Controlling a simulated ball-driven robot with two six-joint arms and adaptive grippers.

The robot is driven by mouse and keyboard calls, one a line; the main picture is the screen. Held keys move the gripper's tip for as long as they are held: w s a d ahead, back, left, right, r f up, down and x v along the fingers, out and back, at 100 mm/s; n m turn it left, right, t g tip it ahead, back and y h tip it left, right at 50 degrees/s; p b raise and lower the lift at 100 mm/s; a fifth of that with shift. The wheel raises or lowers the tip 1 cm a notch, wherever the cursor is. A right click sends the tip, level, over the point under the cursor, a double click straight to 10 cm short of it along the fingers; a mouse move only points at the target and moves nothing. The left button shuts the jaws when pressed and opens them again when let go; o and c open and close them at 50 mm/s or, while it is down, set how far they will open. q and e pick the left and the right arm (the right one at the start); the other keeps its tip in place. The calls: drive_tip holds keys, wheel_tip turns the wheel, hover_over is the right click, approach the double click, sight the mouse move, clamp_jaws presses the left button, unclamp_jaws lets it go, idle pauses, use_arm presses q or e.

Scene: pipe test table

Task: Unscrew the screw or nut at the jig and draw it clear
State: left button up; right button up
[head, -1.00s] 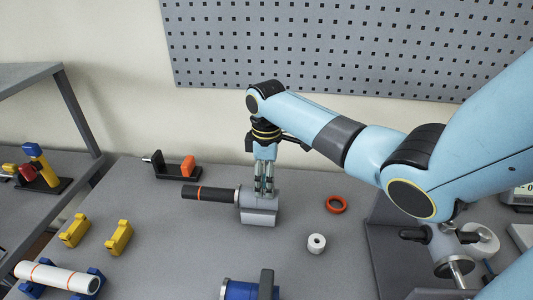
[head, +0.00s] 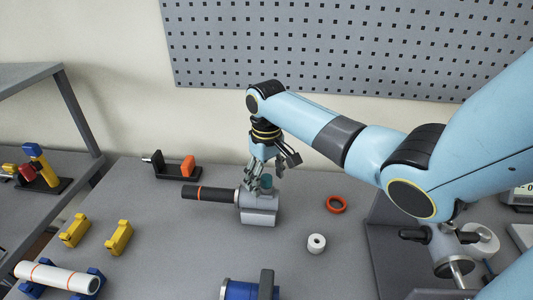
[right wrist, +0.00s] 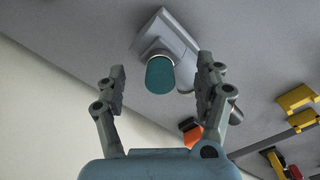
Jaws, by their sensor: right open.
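In the right wrist view the gripper (right wrist: 161,68) is open, one finger on each side of the teal part, with gaps visible. My left gripper is not in view.
An orange ring (head: 337,204) and a white ring (head: 316,243) lie right of the jig. A black holder with an orange block (head: 188,166) stands behind left. Yellow blocks (head: 118,238) and a white pipe (head: 57,277) are front left; a blue part (head: 240,290) is in front.

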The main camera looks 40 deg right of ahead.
drive_tip(key=m, duration=0.6)
drive_tip(key=shift+c, duration=0.4)
drive_tip(key=c, duration=1.4)
drive_tip(key=shift+n, duration=1.1)
clamp_jaws()
drive_tip(key=shift+r, duration=0.15)
drive_tip(key=shift+r, duration=1.25)
